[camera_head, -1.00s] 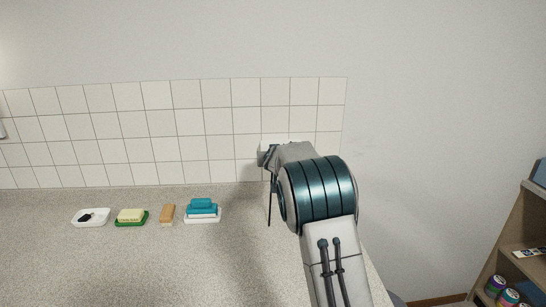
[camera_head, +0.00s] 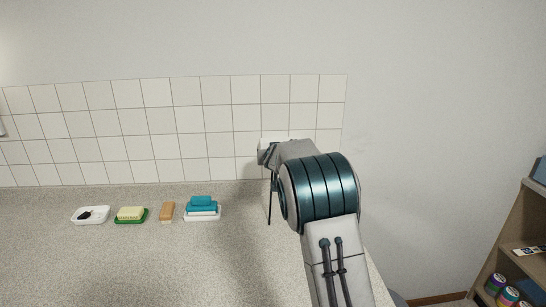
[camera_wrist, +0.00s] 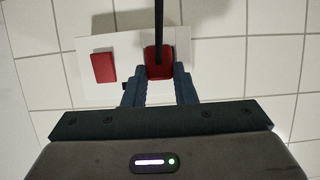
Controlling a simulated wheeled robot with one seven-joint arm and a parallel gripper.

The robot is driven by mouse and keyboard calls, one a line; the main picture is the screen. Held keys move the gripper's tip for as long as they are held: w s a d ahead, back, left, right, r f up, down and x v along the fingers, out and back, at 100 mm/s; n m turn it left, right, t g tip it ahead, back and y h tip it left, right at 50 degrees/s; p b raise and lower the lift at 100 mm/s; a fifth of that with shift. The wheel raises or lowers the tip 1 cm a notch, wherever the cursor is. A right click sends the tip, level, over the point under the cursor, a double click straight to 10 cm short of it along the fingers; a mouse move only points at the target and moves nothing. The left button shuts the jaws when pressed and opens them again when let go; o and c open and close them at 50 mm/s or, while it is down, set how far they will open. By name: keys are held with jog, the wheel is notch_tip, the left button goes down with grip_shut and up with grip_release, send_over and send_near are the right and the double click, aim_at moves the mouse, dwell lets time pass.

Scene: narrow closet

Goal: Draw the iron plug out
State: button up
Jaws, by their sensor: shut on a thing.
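A red plug (camera_wrist: 158,62) with a black cord (camera_wrist: 158,20) sits at a white wall plate (camera_wrist: 125,42) in the wrist view. My gripper (camera_wrist: 160,80) is shut on the plug, one finger on each side. I cannot tell how deep the plug sits in the plate. A second red piece (camera_wrist: 103,67) is on the plate to the left of the plug. In the head view my arm hides the plug; the plate's upper edge (camera_head: 279,139) and the hanging cord (camera_head: 270,205) show.
A speckled counter (camera_head: 120,265) runs below the tiled wall (camera_head: 150,130). On it stand a white dish (camera_head: 97,218), a butter-like block on a green dish (camera_head: 131,215), an orange-brown bar (camera_head: 167,212) and blue sponges (camera_head: 202,204). A shelf with cans (camera_head: 510,260) stands far right.

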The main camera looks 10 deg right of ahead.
jog(key=shift+s+a+b, duration=0.1)
jog(key=shift+s+b, duration=0.75)
jog(key=shift+s, duration=0.8)
